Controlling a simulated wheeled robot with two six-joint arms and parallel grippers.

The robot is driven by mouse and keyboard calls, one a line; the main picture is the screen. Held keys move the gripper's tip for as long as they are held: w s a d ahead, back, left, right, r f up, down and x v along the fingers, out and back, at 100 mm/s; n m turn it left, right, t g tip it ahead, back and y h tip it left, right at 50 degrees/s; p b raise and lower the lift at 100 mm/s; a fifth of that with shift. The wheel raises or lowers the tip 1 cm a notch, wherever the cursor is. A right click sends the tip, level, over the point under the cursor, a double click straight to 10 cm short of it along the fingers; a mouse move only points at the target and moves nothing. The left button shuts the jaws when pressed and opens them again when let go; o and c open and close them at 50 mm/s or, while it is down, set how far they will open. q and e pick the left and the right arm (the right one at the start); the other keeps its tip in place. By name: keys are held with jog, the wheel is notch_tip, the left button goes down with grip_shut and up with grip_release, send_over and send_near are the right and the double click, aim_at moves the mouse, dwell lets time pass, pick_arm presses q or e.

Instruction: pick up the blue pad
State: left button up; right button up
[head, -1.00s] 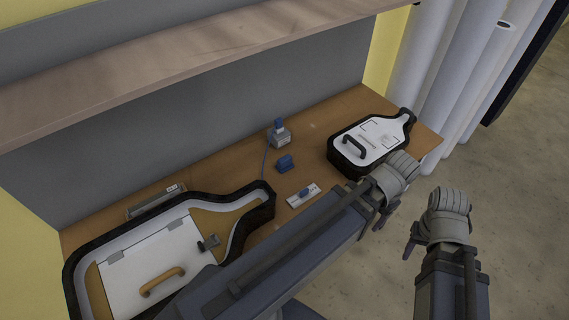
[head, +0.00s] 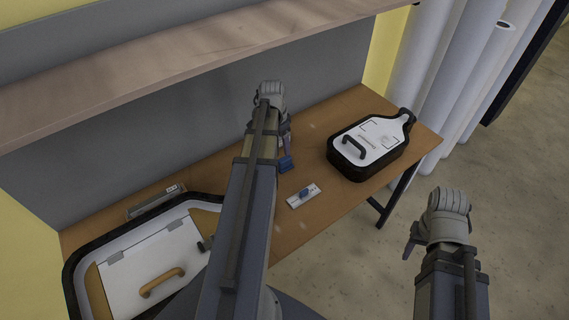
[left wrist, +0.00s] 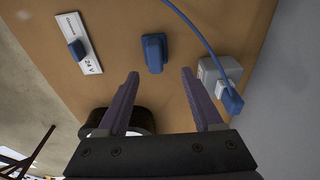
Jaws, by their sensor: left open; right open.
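The blue pad, a small blue block (head: 286,164), lies on the wooden table near its middle. In the left wrist view the blue pad (left wrist: 153,53) shows just beyond and between my fingertips, apart from them. My left gripper (head: 287,140) is over the table's back part, open and empty; its two purple fingers also show in the left wrist view (left wrist: 160,76). My right gripper (head: 412,246) is open and empty, off the table's right side above the floor.
A white strip marked 24 V (left wrist: 79,45) with a blue piece lies beside the pad. A white adapter (left wrist: 218,74) with blue plug and cable is close by. A bottle-shaped lightbox (head: 372,145) stands right, a larger one (head: 150,250) left. A shelf (head: 150,65) overhangs behind.

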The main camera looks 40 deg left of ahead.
aim_at(285, 158)
pick_arm(q)
jog(key=shift+w+d+f+b, duration=0.1)
jog(key=shift+d+f+b, duration=0.1)
jog(key=shift+f+b, duration=1.15)
jog(key=shift+w+d+f+b, duration=0.1)
jog(key=shift+d+f+b, duration=0.05)
jog(key=shift+f+b, duration=1.15)
jog(key=shift+w+d+f+b, duration=0.1)
jog(key=shift+d+f+b, duration=0.1)
jog(key=shift+f+b, duration=1.15)
jog(key=shift+r, duration=0.15)
jog(key=shift+c, duration=0.2)
grip_shut()
